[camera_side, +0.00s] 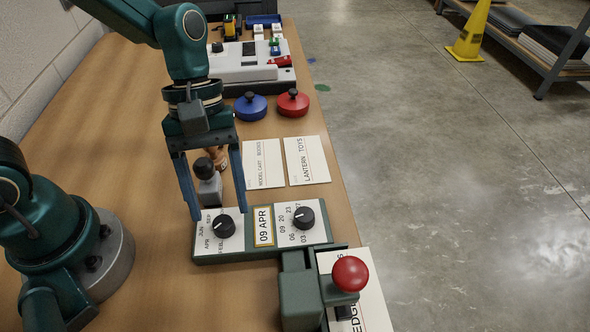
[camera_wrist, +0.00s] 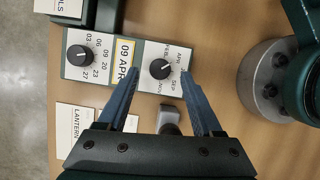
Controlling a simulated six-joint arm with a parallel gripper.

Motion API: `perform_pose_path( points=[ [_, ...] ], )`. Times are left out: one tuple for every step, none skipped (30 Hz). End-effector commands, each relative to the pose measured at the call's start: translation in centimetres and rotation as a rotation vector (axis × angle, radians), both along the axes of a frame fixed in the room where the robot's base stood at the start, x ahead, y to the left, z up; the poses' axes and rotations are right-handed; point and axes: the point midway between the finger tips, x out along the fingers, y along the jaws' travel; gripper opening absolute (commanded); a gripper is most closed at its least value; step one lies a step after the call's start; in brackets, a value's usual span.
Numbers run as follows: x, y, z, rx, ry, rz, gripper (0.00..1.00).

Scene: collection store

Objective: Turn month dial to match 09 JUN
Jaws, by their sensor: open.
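The month dial (camera_side: 223,226) is a black knob on a white plate marked with months, on a green base (camera_side: 262,257). It also shows in the wrist view (camera_wrist: 159,68). A yellow-framed label (camera_side: 264,226) beside it reads 09 APR. The day dial (camera_side: 303,217) is a second black knob to its right in the side view. My gripper (camera_side: 220,216) is open above the month dial. Its two blue fingers (camera_wrist: 160,72) reach down to either side of the month dial in the wrist view.
A small stamp (camera_side: 208,184) stands just behind the month plate. A red-knobbed press (camera_side: 350,274) stands at the front right. White cards (camera_side: 307,160), blue (camera_side: 250,107) and red (camera_side: 292,103) lidded pots lie farther back. Bare table lies to the left.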

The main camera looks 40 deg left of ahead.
Motion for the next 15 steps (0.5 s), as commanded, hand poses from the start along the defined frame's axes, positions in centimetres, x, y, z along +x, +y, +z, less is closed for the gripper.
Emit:
perform_pose_path(
  points=[
    [-0.2,-0.2,-0.6,-0.001,0.005,-0.002,0.67],
    [-0.3,-0.3,-0.9,-0.001,0.005,-0.001,0.67],
    [-0.4,-0.4,-1.2,-0.001,0.003,-0.002,0.67],
    [-0.4,-0.5,-1.4,-0.001,0.002,-0.003,0.67],
    [-0.5,-0.5,-1.6,-0.001,0.002,-0.002,0.67],
    [-0.5,-0.6,-1.8,0.0,0.001,0.0,0.67],
    [-0.5,-0.6,-1.9,0.0,0.0,0.001,0.67],
    [-0.5,-0.6,-2.0,0.0,0.0,0.001,0.67],
    [-0.5,-0.6,-2.1,0.0,-0.001,0.0,0.67],
    [-0.5,-0.6,-2.1,0.0,-0.001,0.0,0.67],
    [-0.5,-0.7,-2.1,0.0,-0.002,0.001,0.67],
    [-0.5,-0.6,-2.1,0.0,-0.003,0.001,0.67],
    [-0.5,-0.6,-2.1,0.0,-0.003,0.001,0.67],
    [-0.5,-0.6,-2.1,0.0,-0.003,0.001,0.67],
    [-0.5,-0.6,-2.1,0.0,-0.003,0.001,0.67]
  ],
)
